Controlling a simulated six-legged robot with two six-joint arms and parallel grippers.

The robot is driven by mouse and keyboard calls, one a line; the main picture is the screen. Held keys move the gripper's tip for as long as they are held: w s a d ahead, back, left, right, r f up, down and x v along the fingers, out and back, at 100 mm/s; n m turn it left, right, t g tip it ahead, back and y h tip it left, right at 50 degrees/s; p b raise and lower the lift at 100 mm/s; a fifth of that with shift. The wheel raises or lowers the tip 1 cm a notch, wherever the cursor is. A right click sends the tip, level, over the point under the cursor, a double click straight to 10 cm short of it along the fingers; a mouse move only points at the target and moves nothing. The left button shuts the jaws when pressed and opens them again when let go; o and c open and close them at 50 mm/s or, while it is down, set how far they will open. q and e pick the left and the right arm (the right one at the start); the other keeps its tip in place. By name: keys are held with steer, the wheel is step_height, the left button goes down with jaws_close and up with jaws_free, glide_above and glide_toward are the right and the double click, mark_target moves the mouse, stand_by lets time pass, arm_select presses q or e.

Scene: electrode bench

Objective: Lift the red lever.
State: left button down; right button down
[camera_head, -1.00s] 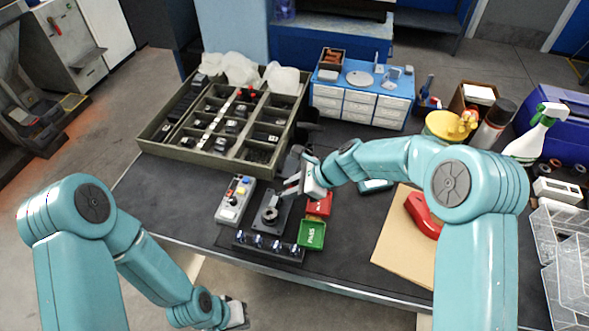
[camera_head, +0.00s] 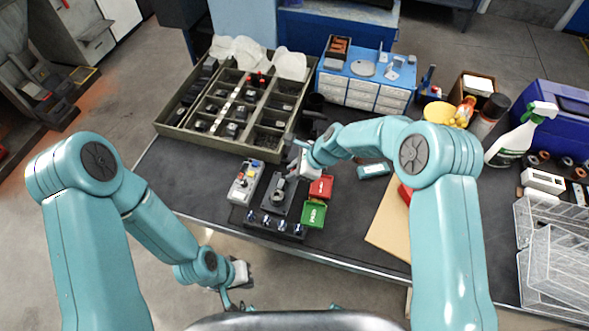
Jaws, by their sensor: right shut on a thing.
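A small dark press (camera_head: 279,193) with a grey round part stands on the bench in front of me. My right gripper (camera_head: 287,170) is at the top of this press, its jaws shut on a part there. The jaws cover that part, and I see no red on it; I take it for the lever. My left gripper (camera_head: 238,284) hangs low, in front of the bench edge and away from everything on it. Its fingers are too small and dark to tell open from shut.
A button box (camera_head: 243,185) stands left of the press. A red bin (camera_head: 321,187) and a green bin (camera_head: 312,214) stand right of it. A compartment tray (camera_head: 181,142) lies behind left, and a blue drawer unit (camera_head: 366,82) behind right.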

steer(key=c, duration=1)
jaws_free()
steer(key=b+v, duration=0.1)
steer(key=v, duration=1.5)
steer(key=shift+d+b, duration=0.2)
steer(key=shift+b, duration=0.1)
